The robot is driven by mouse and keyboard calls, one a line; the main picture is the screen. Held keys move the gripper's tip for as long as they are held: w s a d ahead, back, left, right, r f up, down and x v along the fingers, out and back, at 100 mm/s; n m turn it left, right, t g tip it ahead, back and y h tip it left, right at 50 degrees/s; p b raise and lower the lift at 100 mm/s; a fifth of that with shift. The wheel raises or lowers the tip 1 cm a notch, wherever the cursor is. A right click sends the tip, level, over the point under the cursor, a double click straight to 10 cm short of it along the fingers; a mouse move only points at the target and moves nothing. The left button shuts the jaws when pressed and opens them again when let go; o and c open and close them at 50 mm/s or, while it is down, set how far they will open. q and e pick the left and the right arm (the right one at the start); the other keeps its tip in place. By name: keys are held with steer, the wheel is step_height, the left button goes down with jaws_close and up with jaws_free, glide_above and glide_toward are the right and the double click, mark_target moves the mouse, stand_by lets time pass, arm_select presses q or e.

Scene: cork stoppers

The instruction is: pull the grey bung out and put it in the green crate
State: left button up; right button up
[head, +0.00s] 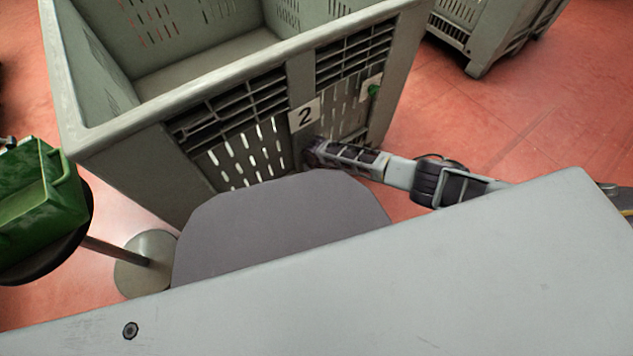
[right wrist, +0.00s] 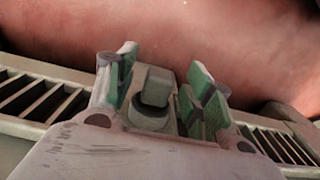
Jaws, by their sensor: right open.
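The grey bung (right wrist: 155,86) has a blocky top and stands in a round grey collar (right wrist: 150,116) in the right wrist view. My right gripper (right wrist: 163,75) is open, with its green-padded fingers on either side of the bung. Gaps show between the bung and both fingers. In the head view my right gripper (head: 318,153) is by the front wall of a big grey crate, and the bung cannot be made out there. The green crate (head: 45,195) is at the left edge of the head view, on a dark round stand. My left gripper is out of view.
The big grey crate (head: 90,130) has slatted walls and a plate marked 2 (head: 305,115). A small green knob (head: 374,90) sits on its wall to the right. Another grey crate (head: 495,35) stands behind. Red floor (head: 540,110) is clear at the right.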

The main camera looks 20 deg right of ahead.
steer(key=c, duration=1.1)
steer(key=shift+s+p, duration=0.2)
steer(key=shift+p, duration=0.1)
steer(key=shift+s+d+p, duration=0.2)
steer(key=shift+s+p, duration=0.15)
steer(key=shift+p, duration=0.1)
stand_by(0.5)
steer(key=shift+s+d+p, duration=0.25)
steer(key=shift+s+p, duration=0.4)
steer(key=shift+s+d+p, duration=0.2)
steer(key=shift+s+p, duration=0.5)
steer(key=shift+s+d+p, duration=0.25)
steer(key=shift+s+p, duration=0.4)
steer(key=shift+s, duration=0.15)
